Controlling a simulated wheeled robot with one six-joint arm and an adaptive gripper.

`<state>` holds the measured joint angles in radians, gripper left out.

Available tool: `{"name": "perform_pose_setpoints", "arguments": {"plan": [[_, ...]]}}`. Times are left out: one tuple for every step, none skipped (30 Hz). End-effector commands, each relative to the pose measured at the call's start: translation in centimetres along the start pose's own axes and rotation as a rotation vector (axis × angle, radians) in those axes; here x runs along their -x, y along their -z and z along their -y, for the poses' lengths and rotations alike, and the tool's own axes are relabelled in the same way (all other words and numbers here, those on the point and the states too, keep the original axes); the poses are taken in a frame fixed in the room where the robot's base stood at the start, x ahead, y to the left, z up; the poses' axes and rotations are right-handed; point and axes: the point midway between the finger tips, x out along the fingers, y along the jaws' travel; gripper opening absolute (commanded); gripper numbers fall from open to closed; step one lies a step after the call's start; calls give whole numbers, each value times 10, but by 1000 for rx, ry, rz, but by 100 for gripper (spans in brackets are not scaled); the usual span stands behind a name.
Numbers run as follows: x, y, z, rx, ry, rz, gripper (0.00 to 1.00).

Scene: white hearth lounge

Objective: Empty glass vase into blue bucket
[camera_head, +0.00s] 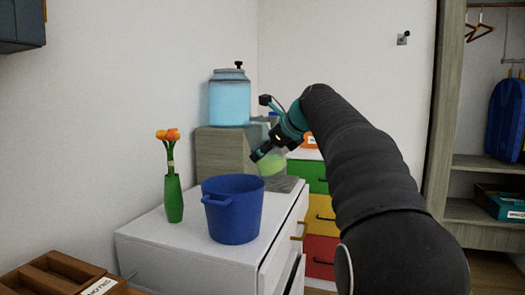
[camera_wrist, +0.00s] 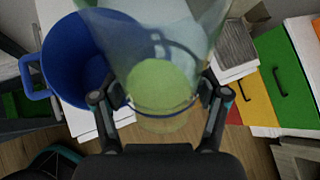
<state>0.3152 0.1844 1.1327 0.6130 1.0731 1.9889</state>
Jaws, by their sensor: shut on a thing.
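The glass vase is clear and holds something pale green. In the head view the vase (camera_head: 272,161) hangs in my gripper (camera_head: 262,150), up and to the right of the blue bucket. In the wrist view the vase (camera_wrist: 150,45) lies between the two fingers of my gripper (camera_wrist: 158,100), which is shut on it. The vase looks tilted. The blue bucket (camera_head: 233,212) stands on the white cabinet and has a side handle. In the wrist view the bucket (camera_wrist: 75,60) is left of the vase, and its visible inside looks empty.
A green vase with orange flowers (camera_head: 173,190) stands left of the bucket on the white cabinet (camera_head: 180,246). A blue-filled jar (camera_head: 229,98) stands on a box (camera_head: 222,150) behind. Coloured drawers (camera_head: 318,215) are at the right. A brown wooden tray (camera_head: 60,278) is at front left.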

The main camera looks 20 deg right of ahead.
Motion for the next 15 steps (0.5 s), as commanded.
{"name": "perform_pose_setpoints", "arguments": {"plan": [[2,-1,1,16,8,-10,12],[2,0,2,26,11,-18,12],[2,0,2,38,16,-28,12],[2,1,3,47,20,-36,12],[3,1,3,56,23,-42,12],[4,1,4,69,29,-53,12],[3,3,4,70,30,-55,12],[2,4,4,72,30,-56,12],[2,5,4,75,31,-59,12],[1,5,4,77,33,-61,12],[1,6,4,80,34,-63,12],[1,7,3,83,36,-65,12],[0,8,3,86,37,-67,12],[0,8,3,88,39,-70,12],[0,9,3,92,40,-73,12]]}}
